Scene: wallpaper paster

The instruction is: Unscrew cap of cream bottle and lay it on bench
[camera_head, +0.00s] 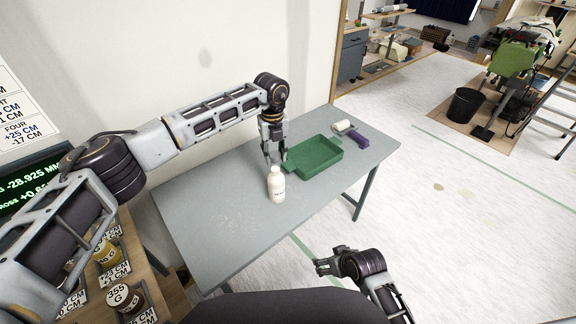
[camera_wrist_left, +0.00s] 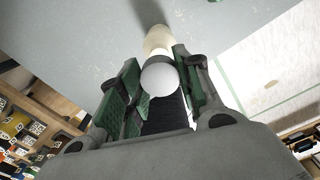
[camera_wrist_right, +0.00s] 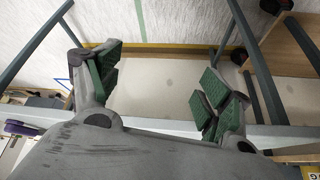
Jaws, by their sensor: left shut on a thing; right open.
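The cream bottle (camera_head: 277,188) stands upright on the grey bench (camera_head: 202,218), near its front edge. My left gripper (camera_head: 272,159) is directly above the bottle, pointing down. In the left wrist view its green-padded fingers (camera_wrist_left: 158,72) are closed around the round white cap (camera_wrist_left: 158,78), with the cream bottle (camera_wrist_left: 158,40) just beyond. I cannot tell whether the cap is still threaded on the neck. My right gripper (camera_head: 319,266) is open and empty, off the bench in front of it; in the right wrist view nothing lies between its fingers (camera_wrist_right: 157,78).
A green tray (camera_head: 316,170) lies on the bench right of the bottle. A white roller with a purple handle (camera_head: 356,140) lies at the right end. The bench's left half is clear. A side shelf with labelled jars (camera_head: 122,296) is at lower left.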

